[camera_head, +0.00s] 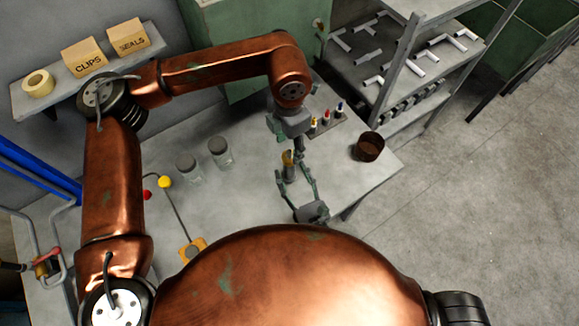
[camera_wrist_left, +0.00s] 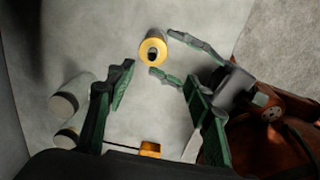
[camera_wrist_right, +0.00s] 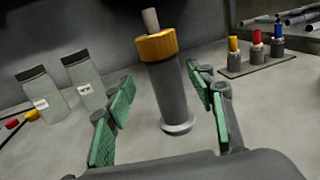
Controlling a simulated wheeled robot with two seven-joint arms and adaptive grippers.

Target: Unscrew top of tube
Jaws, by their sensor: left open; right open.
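The tube (camera_wrist_right: 172,100) is a grey cylinder standing upright on the table, with a flanged foot. Its top (camera_wrist_right: 156,45) is an orange-yellow ring cap with a pale peg rising from it. The cap also shows in the head view (camera_head: 288,157) and from above in the left wrist view (camera_wrist_left: 153,48). My right gripper (camera_head: 296,175) is open, low over the table, its fingers pointing at the tube, one to each side in its wrist view (camera_wrist_right: 161,78); contact cannot be told. My left gripper (camera_head: 279,136) is open above the tube, fingers down and empty.
Two glass jars (camera_head: 220,153) stand left of the tube. A small rack (camera_head: 326,123) with yellow, red and blue-topped pieces lies behind it. A brown cup (camera_head: 369,147) stands at right near the table edge. A pipe shelf (camera_head: 385,70) rises behind. Table between jars and tube is clear.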

